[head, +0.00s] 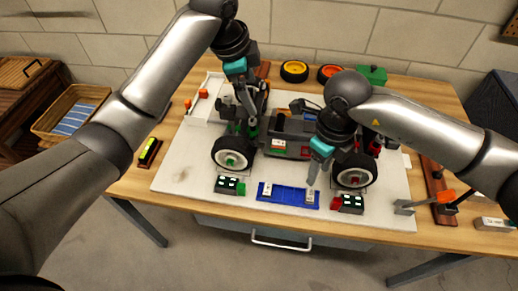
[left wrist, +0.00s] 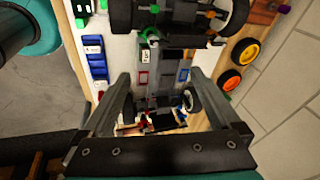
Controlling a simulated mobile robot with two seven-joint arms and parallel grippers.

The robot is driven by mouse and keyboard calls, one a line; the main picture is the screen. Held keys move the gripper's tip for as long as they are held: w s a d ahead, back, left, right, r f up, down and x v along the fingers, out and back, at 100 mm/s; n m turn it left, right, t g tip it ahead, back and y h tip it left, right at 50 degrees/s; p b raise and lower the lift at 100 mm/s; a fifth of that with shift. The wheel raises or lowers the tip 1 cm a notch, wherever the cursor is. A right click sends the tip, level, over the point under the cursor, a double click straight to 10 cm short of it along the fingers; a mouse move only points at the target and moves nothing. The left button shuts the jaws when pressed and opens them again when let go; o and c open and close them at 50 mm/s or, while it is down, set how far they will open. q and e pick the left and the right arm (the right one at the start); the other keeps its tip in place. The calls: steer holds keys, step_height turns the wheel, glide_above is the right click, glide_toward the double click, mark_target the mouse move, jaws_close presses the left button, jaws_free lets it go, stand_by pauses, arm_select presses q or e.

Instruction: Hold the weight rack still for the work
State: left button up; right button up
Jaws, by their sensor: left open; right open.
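The weight rack appears to be the long blue tray (head: 288,193) at the front edge of the white mat. A pale weight sits at its left end (head: 267,190) and another at its right end (head: 309,197). The rack also shows at the left of the left wrist view (left wrist: 97,70). My right gripper (head: 312,181) is open, its fingers pointing down just above the rack's right end; contact cannot be told. My left gripper (head: 250,122) is open above the car's left part, behind the rack. Its spread fingers show empty in the left wrist view (left wrist: 159,78).
The car's front wheels (head: 232,154) stand behind the rack. A yellow-rimmed wheel (head: 294,71) and a green box (head: 372,74) lie at the back. A grey clamp (head: 404,207) is at right.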

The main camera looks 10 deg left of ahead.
mark_target(259, 192)
arm_select(q)
steer(key=s+d+f+m+g+y, duration=0.2)
steer(key=s+d+f+g, duration=0.15)
steer(key=s+f, duration=0.6)
steer(key=f, duration=0.4)
steer(key=s+f, duration=0.1)
steer(key=f, duration=0.8)
steer(key=shift+s+d, duration=0.15)
steer(key=shift+d, duration=0.1)
steer(key=shift+c, duration=0.3)
